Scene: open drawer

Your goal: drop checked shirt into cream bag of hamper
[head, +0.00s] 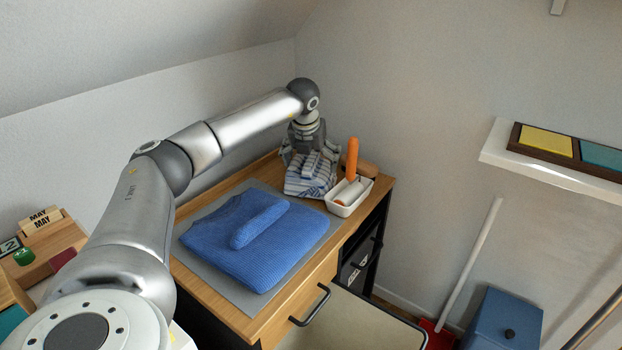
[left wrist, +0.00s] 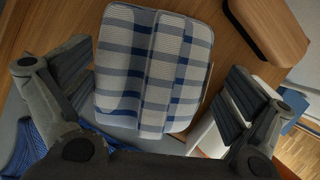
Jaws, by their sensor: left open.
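The checked shirt (head: 310,178), white and grey with blue bands, lies folded on the wooden desk at its far corner. It also shows in the left wrist view (left wrist: 150,68). My left gripper (head: 312,158) is over the shirt, pointing down. In the left wrist view its two fingers (left wrist: 158,95) are spread wide, one on each side of the shirt, with gaps between fingers and cloth. My right gripper is out of view.
A blue sweater (head: 228,252) lies on a grey mat (head: 318,231) on the desk (head: 262,328). A white tray (head: 341,209) with an orange-handled roller (head: 352,158) stands close right of the shirt. A blue bin (head: 503,318) stands at right.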

